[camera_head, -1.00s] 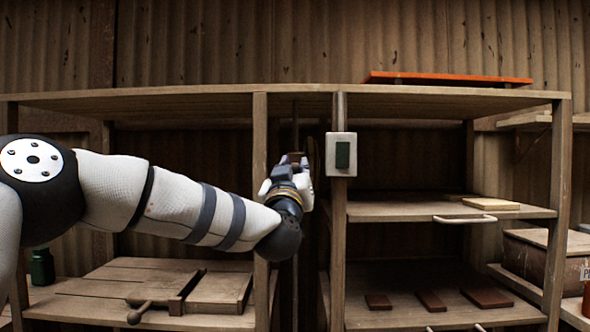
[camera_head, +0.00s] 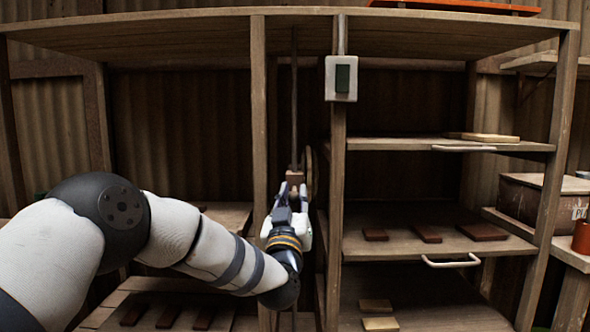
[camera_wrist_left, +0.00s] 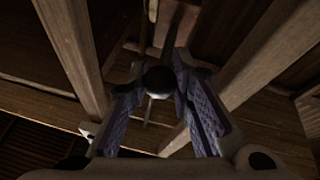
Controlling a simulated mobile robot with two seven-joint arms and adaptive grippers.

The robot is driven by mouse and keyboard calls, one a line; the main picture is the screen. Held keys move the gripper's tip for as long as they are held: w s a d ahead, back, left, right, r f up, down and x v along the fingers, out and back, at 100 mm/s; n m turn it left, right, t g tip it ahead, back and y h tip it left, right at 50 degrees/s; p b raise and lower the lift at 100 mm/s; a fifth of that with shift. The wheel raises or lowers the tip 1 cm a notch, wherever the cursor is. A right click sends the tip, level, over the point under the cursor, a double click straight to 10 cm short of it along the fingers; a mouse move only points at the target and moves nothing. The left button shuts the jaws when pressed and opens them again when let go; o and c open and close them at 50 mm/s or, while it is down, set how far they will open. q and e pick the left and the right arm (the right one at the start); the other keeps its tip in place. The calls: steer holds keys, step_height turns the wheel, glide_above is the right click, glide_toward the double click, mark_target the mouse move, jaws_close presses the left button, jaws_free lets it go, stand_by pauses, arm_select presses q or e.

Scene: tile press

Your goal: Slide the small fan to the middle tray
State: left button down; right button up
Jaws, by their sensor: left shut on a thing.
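My left gripper (camera_head: 291,200) is in the narrow gap between two upright posts, with its fingers pointing up and away. In the left wrist view its patterned fingers (camera_wrist_left: 158,105) are closed around a dark round knob (camera_wrist_left: 158,80). In the head view a small brown block (camera_head: 295,178) on a thin vertical rod (camera_head: 294,110) sits just above the fingertips. A round thin disc (camera_head: 309,172), likely the small fan, is edge-on beside the block. It is lower than the top tray (camera_head: 390,145) and higher than the middle tray (camera_head: 385,248). My right gripper is out of view.
A switch box (camera_head: 341,79) is on the right post. The middle tray holds brown tiles (camera_head: 426,233) and has a front handle (camera_head: 450,262). Pale tiles (camera_head: 380,324) lie on the tray below. A wooden box (camera_head: 535,205) stands at the right.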

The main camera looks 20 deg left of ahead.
arm_select(q)
steer(key=shift+f+b, duration=0.4)
steer(key=shift+f, duration=1.95)
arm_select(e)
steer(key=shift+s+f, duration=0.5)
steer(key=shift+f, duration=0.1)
arm_select(q)
steer(key=c, duration=1.4)
jaws_free()
steer(key=v, duration=1.2)
steer(key=shift+r, duration=0.1)
